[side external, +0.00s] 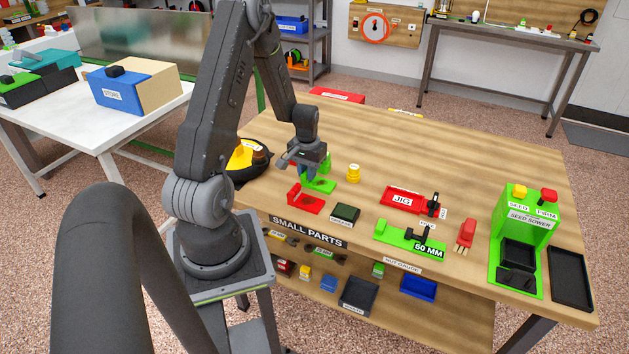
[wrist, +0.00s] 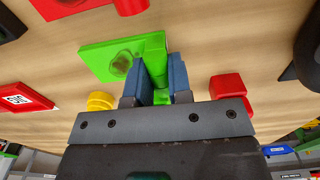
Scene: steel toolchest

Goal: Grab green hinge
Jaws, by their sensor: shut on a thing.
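The green hinge (side external: 321,185) is on the wooden table below my gripper in the side view. In the wrist view the green hinge (wrist: 108,58) shows as a flat plate with a raised part between my fingers. My gripper (wrist: 160,80) has blue-grey fingers on both sides of that raised part and is shut on it. In the side view my gripper (side external: 306,170) is partly in front of the hinge. Whether the hinge touches the table is hard to tell.
A red hinge-like part (side external: 306,200) lies just in front of the green one. A yellow stacked piece (side external: 353,173) stands to the right, and a black bowl (side external: 262,160) to the left. A dark green block (side external: 345,213) and a red jig (side external: 403,199) lie nearby.

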